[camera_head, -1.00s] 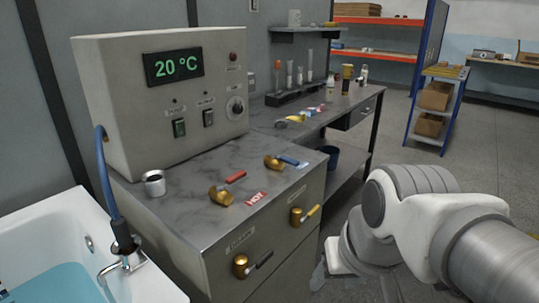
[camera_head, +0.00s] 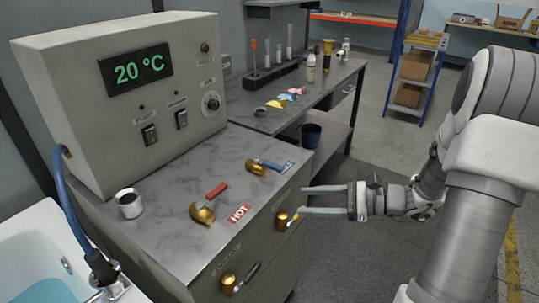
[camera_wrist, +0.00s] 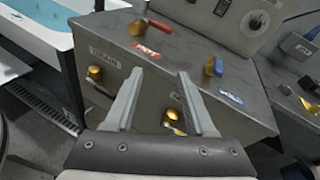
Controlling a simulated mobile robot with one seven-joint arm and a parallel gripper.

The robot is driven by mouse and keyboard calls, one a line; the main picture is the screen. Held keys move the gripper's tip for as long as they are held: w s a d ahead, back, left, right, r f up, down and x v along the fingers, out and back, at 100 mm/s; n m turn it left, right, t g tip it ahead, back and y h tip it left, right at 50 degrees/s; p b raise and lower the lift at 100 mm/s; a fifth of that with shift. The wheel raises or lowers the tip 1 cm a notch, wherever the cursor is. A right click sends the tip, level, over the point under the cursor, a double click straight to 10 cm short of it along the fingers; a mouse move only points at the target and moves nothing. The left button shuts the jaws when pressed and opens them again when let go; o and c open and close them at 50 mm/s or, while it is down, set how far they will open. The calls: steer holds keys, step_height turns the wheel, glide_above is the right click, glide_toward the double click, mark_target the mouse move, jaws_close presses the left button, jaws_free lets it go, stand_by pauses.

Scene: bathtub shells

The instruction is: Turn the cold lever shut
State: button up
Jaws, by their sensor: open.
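The cold lever (camera_head: 269,165) has a brass body and a blue handle and stands on the grey counter top beside a blue label (camera_head: 289,167). Its handle points right towards the label in the head view. It also shows right of centre in the wrist view (camera_wrist: 217,68). My gripper (camera_head: 303,199) is open and empty, in front of the cabinet's front face, lower than the counter top and to the right of the cold lever. In the wrist view my fingers (camera_wrist: 159,74) point at the cabinet front, with the cold lever beyond the right finger.
The red-handled hot lever (camera_head: 206,205) and its HOT label (camera_head: 239,213) are nearby on the counter. Two brass valves stick out of the cabinet front, the drain valve (camera_head: 231,284) and another (camera_head: 284,219) near my fingers.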

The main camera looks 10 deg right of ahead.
mark_target(283, 170)
steer(key=w+d+f+m+t+h, duration=0.1)
steer(key=w+d+f+m+t, duration=0.15)
steer(key=d+m+t, duration=0.45)
steer(key=shift+g, duration=0.5)
steer(key=x, duration=1.6)
steer(key=shift+w+r, duration=0.35)
steer(key=shift+w, duration=0.3)
steer(key=shift+c, duration=0.2)
jaws_close()
